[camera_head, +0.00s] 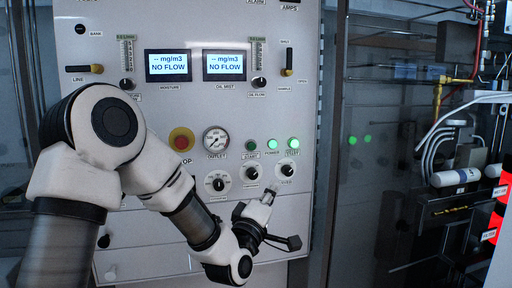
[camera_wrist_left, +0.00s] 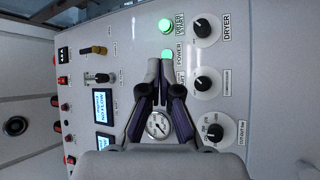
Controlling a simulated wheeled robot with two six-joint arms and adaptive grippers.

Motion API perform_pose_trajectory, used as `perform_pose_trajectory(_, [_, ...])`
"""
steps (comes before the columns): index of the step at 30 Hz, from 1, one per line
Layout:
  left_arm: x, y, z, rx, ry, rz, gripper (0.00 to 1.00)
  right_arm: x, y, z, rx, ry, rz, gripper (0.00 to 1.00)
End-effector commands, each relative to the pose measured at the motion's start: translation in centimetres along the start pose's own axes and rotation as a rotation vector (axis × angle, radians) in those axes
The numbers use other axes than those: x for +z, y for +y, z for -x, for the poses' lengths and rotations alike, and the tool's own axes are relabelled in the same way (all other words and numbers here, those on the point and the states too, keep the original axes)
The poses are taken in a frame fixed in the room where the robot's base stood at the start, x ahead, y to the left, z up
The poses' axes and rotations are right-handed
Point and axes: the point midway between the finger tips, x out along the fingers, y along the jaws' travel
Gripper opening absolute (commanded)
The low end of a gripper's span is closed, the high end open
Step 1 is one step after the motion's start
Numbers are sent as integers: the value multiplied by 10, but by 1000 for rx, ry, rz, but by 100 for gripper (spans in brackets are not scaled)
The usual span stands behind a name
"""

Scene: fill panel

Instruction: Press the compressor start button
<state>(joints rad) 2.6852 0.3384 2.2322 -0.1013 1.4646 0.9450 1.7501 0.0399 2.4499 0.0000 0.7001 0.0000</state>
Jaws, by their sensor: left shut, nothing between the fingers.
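The compressor start button (camera_head: 252,145) is a dark green, unlit button on the white panel, left of the lit green power button (camera_head: 272,145) and the lit green dryer start button (camera_head: 293,143). My left gripper (camera_head: 270,190) is in front of the panel, below these buttons. In the left wrist view my left gripper (camera_wrist_left: 160,66) is shut and empty, its tips pointing toward the panel beside the power button (camera_wrist_left: 167,53). The fingers hide the compressor start button there. I cannot tell whether the tips touch the panel. My right gripper is not in view.
A compressor knob (camera_head: 252,172) and dryer knob (camera_head: 287,170) sit below the buttons. An outlet gauge (camera_head: 216,140) and red stop button (camera_head: 181,139) are to the left. Two displays (camera_head: 168,66) read NO FLOW. Pipes and a white cylinder (camera_head: 455,177) stand at right.

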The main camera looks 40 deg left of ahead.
Motion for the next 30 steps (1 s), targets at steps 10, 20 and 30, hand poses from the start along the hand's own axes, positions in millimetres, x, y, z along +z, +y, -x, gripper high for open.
perform_pose_trajectory(10, [-29, 60, -8, 86, 46, 24, 0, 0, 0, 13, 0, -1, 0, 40])
perform_pose_trajectory(20, [-30, 58, -10, 84, 46, 24, 0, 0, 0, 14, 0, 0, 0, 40])
perform_pose_trajectory(30, [-53, 42, -40, 83, 47, 26, 0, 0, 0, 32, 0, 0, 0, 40])
